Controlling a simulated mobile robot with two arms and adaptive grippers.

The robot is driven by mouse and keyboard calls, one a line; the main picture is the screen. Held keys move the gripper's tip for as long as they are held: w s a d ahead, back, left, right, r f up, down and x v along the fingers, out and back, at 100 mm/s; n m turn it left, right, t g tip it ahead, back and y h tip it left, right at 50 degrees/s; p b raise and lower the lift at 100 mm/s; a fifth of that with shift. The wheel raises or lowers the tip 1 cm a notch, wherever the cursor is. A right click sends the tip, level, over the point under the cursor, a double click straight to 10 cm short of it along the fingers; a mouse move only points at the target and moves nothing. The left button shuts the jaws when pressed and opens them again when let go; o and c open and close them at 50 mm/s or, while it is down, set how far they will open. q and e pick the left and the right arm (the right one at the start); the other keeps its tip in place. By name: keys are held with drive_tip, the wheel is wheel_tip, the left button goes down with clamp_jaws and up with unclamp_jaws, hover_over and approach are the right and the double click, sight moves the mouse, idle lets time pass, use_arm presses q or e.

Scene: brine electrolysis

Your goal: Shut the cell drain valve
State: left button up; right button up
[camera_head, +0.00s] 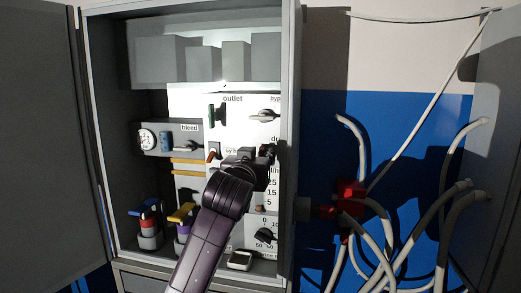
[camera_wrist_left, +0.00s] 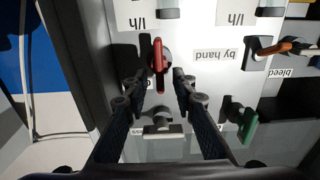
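A red lever handle (camera_wrist_left: 158,66) stands upright in the picture on a round grey mount on the white panel, in the left wrist view. In the head view a cut-off label starting "dr" (camera_head: 275,139) sits just above my left gripper (camera_head: 260,160), which hides most of the valve there. In the left wrist view my left gripper (camera_wrist_left: 157,80) is open, with one finger on each side of the red lever's lower end. I cannot tell whether either finger touches it. My right gripper is not in view.
The outlet valve has a green handle (camera_head: 213,115); a grey handle (camera_head: 265,115) sits beside it. An orange lever (camera_head: 212,152) is left of my gripper. The cabinet's right wall (camera_head: 291,90) is close. Hoses with a red fitting (camera_head: 348,195) hang outside it.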

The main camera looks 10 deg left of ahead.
use_arm(q)
drive_tip(key=shift+w, duration=0.1)
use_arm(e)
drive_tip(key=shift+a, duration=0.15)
use_arm(q)
clamp_jaws()
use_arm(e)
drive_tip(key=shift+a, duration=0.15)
use_arm(q)
drive_tip(key=m, duration=0.4)
drive_tip(key=shift+d, duration=0.3)
drive_tip(key=shift+d+f+m, duration=0.2)
drive_tip(key=shift+f+m, duration=0.1)
drive_tip(key=shift+m, duration=2.05)
drive_tip(key=shift+d+f+m, duration=0.15)
drive_tip(key=shift+f+m, duration=0.15)
drive_tip(key=shift+m, duration=2)
drive_tip(key=shift+d+f+m, duration=0.2)
drive_tip(key=shift+f+m, duration=0.1)
drive_tip(key=shift+m, duration=2.05)
drive_tip(key=shift+f, duration=0.1)
